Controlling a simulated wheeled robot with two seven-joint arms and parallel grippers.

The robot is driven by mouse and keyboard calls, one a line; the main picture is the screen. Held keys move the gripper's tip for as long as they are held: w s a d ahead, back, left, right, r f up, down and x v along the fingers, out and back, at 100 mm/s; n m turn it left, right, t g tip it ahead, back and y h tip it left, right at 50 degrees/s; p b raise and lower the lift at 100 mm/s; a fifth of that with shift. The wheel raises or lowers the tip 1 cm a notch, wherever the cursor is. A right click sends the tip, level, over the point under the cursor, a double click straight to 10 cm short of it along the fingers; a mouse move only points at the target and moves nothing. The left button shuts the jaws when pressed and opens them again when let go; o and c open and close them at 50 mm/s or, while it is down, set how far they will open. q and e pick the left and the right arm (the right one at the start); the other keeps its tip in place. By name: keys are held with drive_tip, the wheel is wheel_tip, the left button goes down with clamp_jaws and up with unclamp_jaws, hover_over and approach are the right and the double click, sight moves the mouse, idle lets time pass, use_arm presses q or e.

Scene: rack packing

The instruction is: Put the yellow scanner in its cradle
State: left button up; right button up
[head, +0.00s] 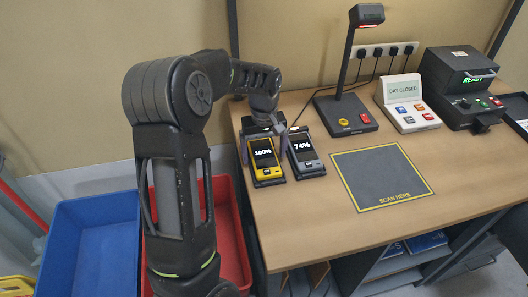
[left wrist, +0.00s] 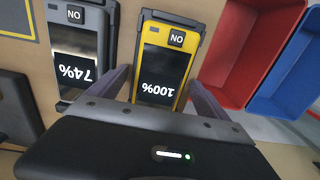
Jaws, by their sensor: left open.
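The yellow scanner (head: 265,171) lies face up at the left part of the table, its screen reading 100%. Dark cradle edges (head: 269,183) show around its end, and it appears to sit in this cradle. In the left wrist view the yellow scanner (left wrist: 183,28) has a small NO label, with a dark cradle edge (left wrist: 203,38) beyond it. My left gripper (head: 265,143) is open above the scanner, one finger on each side with gaps showing in the left wrist view (left wrist: 158,78). Whether the fingers touch it is unclear. My right gripper is not in view.
A grey scanner (head: 307,164) reading 74% stands in a cradle close to the right. A marked scan mat (head: 382,178), lamp stand (head: 345,115), button box (head: 408,112) and printer (head: 460,88) are farther right. Red (head: 232,235) and blue bins (head: 90,240) stand left of the table.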

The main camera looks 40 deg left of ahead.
sight(264, 155)
use_arm(q)
wheel_tip(264, 155, up, 12)
drive_tip(key=shift+r+b, duration=0.2)
drive_tip(key=shift+b, duration=0.25)
idle(0.9)
